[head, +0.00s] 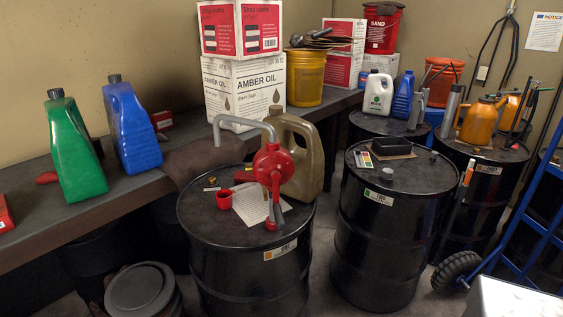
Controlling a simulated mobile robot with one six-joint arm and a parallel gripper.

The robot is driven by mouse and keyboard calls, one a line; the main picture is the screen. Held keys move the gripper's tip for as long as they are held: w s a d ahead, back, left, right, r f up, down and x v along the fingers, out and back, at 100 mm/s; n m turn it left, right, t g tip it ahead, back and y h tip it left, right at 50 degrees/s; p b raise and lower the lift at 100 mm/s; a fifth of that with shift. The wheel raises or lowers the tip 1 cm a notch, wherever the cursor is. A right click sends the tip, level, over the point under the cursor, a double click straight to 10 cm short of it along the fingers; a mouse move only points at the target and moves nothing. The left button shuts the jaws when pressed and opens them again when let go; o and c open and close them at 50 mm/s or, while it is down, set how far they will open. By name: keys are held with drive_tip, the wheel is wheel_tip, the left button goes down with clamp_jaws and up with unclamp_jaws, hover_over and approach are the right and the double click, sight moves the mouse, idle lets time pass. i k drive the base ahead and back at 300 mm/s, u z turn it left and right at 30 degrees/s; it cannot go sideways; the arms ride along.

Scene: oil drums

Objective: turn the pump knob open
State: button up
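A red pump (273,165) stands upright on the near-left black drum (250,258). A grey curved spout (240,121) reaches from it up and to the left. A grey lever-like part hangs down its front, with a red end (271,224) near the drum top. I cannot tell which part is the knob, or whether it is open. My gripper is not in view.
A tan jug (303,160) stands close behind the pump. A red cup (223,197) and a paper sheet (252,203) lie on the same drum. Another drum (370,250) stands to the right. A blue hand truck (525,200) is at far right.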

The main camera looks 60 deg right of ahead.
sight(249, 167)
drive_tip(key=u, duration=0.65)
drive_tip(key=k, duration=0.15)
drive_tip(key=z, duration=2.6)
drive_tip(key=k, duration=0.95)
drive_tip(key=u, duration=0.2)
drive_tip(key=i, duration=0.8)
drive_tip(key=z, duration=0.05)
